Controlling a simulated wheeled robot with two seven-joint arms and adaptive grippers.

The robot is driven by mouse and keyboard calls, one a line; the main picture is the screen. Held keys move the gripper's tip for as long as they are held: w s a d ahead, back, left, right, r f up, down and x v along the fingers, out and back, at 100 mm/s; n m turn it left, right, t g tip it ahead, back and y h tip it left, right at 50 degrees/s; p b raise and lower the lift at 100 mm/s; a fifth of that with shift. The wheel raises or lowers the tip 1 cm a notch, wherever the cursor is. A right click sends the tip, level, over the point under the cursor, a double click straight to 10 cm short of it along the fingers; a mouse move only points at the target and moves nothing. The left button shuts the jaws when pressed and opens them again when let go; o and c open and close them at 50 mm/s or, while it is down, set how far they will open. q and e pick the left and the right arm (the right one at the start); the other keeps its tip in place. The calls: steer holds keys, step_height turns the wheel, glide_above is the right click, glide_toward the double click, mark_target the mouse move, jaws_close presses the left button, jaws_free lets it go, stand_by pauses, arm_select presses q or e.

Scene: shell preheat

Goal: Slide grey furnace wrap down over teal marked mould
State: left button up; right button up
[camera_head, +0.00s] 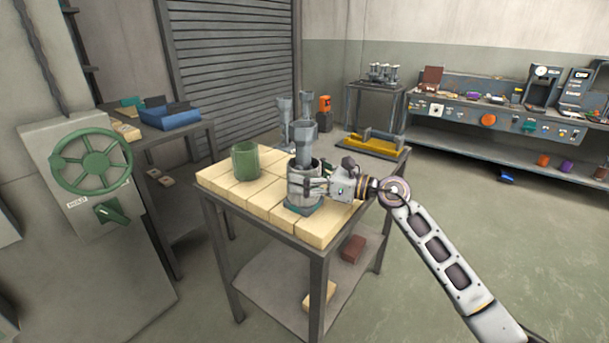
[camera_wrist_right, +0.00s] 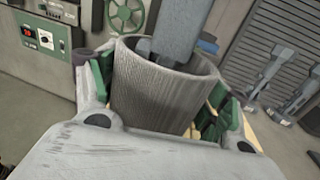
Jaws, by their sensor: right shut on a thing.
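The grey furnace wrap (camera_head: 305,199) is an open, upright cylinder on the brick-topped table. It is around the teal marked mould, whose grey upper part (camera_head: 304,150) stands out of the wrap's top. The mould's teal base (camera_head: 299,210) shows just below the wrap; I cannot tell whether they touch. My right gripper (camera_head: 312,186) comes from the right and is shut on the wrap's side. The right wrist view shows the wrap (camera_wrist_right: 160,95) between green finger pads, with the mould's grey part (camera_wrist_right: 181,28) inside its mouth. My left gripper is not in view.
A green cylinder (camera_head: 245,161) stands on the pale bricks (camera_head: 228,190) left of the wrap. Other grey moulds (camera_head: 284,112) stand behind. A green handwheel (camera_head: 91,161) is on the cabinet at left. A long bench (camera_head: 480,113) lines the right wall.

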steer(key=o, duration=1.1)
steer(key=shift+v, duration=6)
